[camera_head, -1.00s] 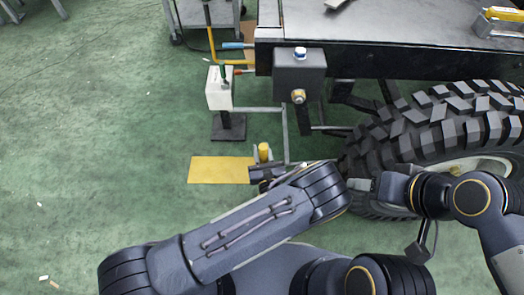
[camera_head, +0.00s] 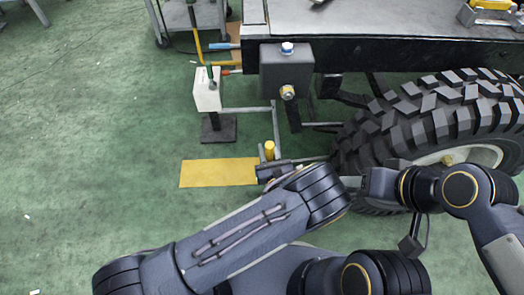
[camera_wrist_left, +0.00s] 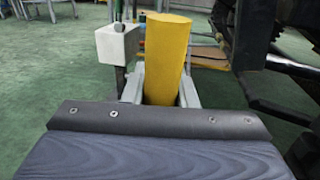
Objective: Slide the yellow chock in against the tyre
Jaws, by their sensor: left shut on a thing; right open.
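The yellow chock shows as an upright yellow post (camera_head: 269,150) just right of the yellow floor patch (camera_head: 215,173). It fills the middle of the left wrist view (camera_wrist_left: 167,55), between two grey fingers. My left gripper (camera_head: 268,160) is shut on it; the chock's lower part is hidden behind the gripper. The black knobbly tyre (camera_head: 430,125) stands to the right, with a gap between the post and its left edge. My right gripper (camera_head: 352,184) is open and empty at the tyre's lower left, in front of it.
A grey bench-like chassis (camera_head: 390,25) with a dark box (camera_head: 287,70) spans the upper right. A white block (camera_head: 207,90) on a black foot stands left of it. Thin grey bars run between the block and tyre.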

